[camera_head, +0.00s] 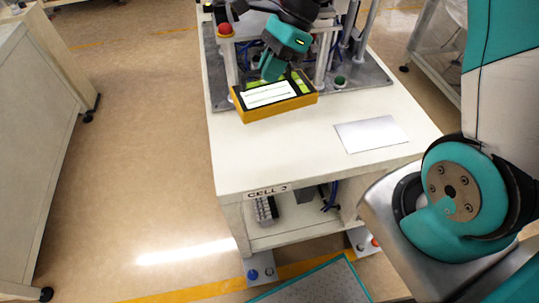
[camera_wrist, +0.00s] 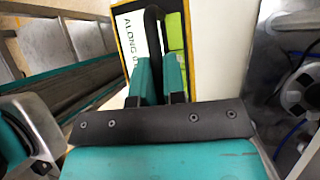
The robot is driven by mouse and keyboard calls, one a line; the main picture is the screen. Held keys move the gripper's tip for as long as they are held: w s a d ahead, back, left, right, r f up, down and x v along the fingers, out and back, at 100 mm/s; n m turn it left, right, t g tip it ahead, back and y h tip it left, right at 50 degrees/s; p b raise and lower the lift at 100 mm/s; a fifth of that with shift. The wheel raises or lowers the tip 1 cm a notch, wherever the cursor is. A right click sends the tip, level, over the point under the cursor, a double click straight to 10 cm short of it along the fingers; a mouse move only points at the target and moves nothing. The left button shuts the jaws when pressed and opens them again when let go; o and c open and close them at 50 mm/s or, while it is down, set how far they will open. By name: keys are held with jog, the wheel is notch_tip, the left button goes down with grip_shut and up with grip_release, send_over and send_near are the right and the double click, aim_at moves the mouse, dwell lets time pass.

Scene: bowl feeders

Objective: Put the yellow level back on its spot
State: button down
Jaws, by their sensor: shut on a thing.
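The yellow level (camera_head: 273,108), a yellow-edged block with a white printed label and green parts, is at the front of the machine on the white table, tilted in the picture. My gripper (camera_head: 271,72) reaches down to it from behind and is shut on it. In the wrist view, the level (camera_wrist: 131,48) shows its label and a black bar running between my teal fingers (camera_wrist: 160,82). I cannot tell if its underside touches the table. A pale grey rectangle (camera_head: 371,134) lies flat on the table to the right; nothing is on it.
The white table (camera_head: 270,163) is bare in front of the level. Behind it stands a machine on a grey plate (camera_head: 372,76), with posts, a red button (camera_head: 225,29) and a green button (camera_head: 340,80). A cabinet (camera_head: 30,150) stands far left, with open floor between.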

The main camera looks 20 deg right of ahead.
jog(key=shift+s+a+r+m+t, duration=0.2)
jog(key=shift+a+r+m+t, duration=0.2)
jog(key=shift+r+m, duration=0.35)
notch_tip(320, 180, down, 20)
jog(key=shift+r, duration=0.1)
jog(key=c, duration=1.2)
grip_release()
jog(key=shift+r, duration=0.1)
